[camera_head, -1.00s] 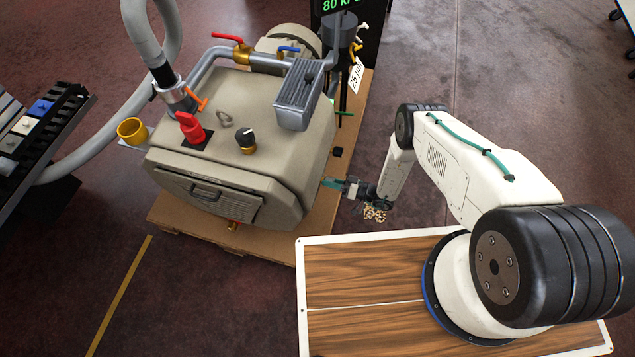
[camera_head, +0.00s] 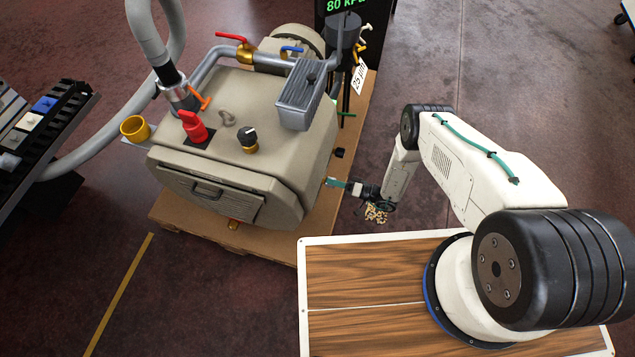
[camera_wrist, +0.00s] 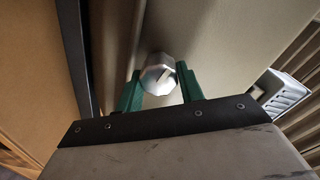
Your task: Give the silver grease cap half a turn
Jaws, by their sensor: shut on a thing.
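The silver grease cap (camera_wrist: 158,72) shows in the wrist view as a small faceted metal knob against the beige housing. My gripper (camera_wrist: 159,84) has its two green fingers on either side of the cap and is shut on it. In the head view my gripper (camera_head: 332,182) reaches left to the right side of the beige pump housing (camera_head: 262,110). The cap itself is hidden in the head view.
The pump stands on a brown pallet (camera_head: 285,244). A grey finned box (camera_head: 299,95), a red knob (camera_head: 193,127) and a black knob (camera_head: 247,139) sit on its top. A black post with a display (camera_head: 340,8) stands behind.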

